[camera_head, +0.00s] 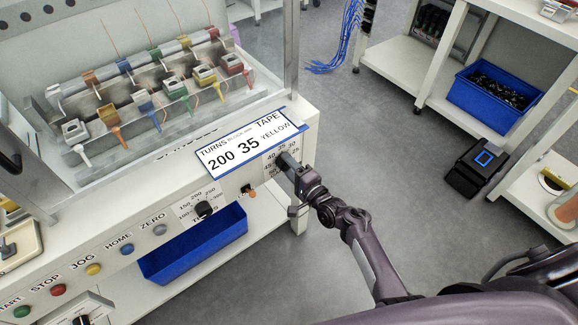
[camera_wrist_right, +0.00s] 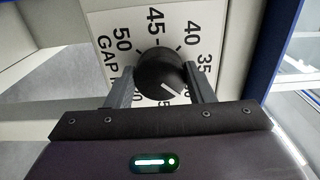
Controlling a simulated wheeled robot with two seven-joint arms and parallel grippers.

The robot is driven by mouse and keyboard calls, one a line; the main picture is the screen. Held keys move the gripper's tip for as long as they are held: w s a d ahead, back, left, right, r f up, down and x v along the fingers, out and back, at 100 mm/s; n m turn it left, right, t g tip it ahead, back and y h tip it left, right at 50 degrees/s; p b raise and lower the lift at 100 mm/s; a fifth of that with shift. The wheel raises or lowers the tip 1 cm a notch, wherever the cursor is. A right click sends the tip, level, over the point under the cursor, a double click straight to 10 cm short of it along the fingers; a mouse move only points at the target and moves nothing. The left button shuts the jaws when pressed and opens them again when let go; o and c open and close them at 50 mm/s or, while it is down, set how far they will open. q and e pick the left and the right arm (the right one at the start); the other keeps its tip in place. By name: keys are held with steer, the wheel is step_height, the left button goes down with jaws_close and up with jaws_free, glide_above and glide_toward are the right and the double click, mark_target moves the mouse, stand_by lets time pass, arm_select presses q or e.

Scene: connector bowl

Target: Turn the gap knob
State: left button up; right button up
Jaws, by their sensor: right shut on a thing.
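The gap knob (camera_wrist_right: 158,68) is round and black, on a white panel with a printed scale; 50, 45, 40 and 35 read clearly and the word GAP is on its left. A short white mark shows on the knob's lower right, near the right finger. My right gripper (camera_wrist_right: 161,84) has one finger on each side of the knob and is shut on it. In the head view my right gripper (camera_head: 289,162) is at the machine's front right corner and hides the knob. My left gripper is not in view.
A sign (camera_head: 250,143) reading TURNS 200, BLOCK MM 35, TAPE YELLOW lies above the panel. A second black knob (camera_head: 203,208), an orange-tipped switch (camera_head: 250,191) and coloured buttons line the front. A blue bin (camera_head: 195,245) sits below.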

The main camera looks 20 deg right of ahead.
steer(key=o, duration=1)
steer(key=v, duration=0.8)
steer(key=shift+p, duration=0.35)
steer(key=shift+w, duration=0.1)
